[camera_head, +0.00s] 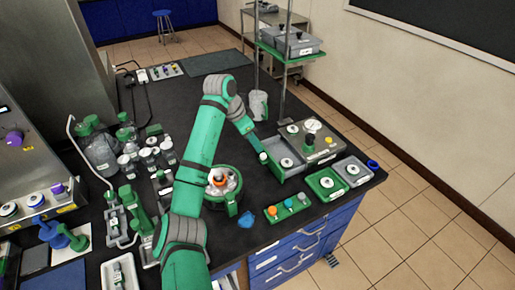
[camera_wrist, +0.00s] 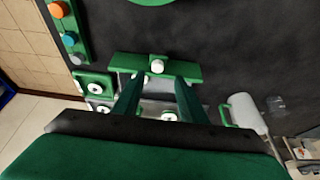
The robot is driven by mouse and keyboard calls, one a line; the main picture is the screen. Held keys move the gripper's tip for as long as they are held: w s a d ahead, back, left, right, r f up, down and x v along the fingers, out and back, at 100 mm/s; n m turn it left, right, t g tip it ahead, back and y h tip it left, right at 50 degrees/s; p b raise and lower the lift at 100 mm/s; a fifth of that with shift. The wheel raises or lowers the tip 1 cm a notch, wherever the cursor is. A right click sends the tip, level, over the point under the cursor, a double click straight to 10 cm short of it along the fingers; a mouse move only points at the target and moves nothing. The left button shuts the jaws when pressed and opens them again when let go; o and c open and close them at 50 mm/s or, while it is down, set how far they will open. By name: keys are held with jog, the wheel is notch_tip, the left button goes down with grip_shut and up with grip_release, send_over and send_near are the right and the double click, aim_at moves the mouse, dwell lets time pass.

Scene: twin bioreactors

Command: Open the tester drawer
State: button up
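The tester (camera_head: 312,138) is a grey box with a gauge on top, at the right end of the dark bench. Its grey drawer (camera_head: 284,172) sticks out to the left, with a round white-topped piece inside. The drawer's green front with a pale round knob (camera_head: 263,157) faces left; in the wrist view the green front (camera_wrist: 190,71) and knob (camera_wrist: 157,66) lie just beyond my fingertips. My gripper (camera_wrist: 157,82) is open, its two green fingers apart and nothing seen between the tips. Contact with the drawer front cannot be told. In the head view my gripper (camera_head: 257,143) is by the drawer front.
A green tray (camera_head: 318,192) and a grey tray (camera_head: 361,182) stand in front of the tester. A green block with coloured knobs (camera_head: 272,212) lies nearer. A round green holder with bottles (camera_head: 231,200) is beside my arm. A white jug (camera_head: 258,108) stands behind.

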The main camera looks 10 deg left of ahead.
jog(key=v, duration=0.4)
jog(key=shift+s+a, duration=0.1)
jog(key=shift+s, duration=0.1)
jog(key=shift+w, duration=0.1)
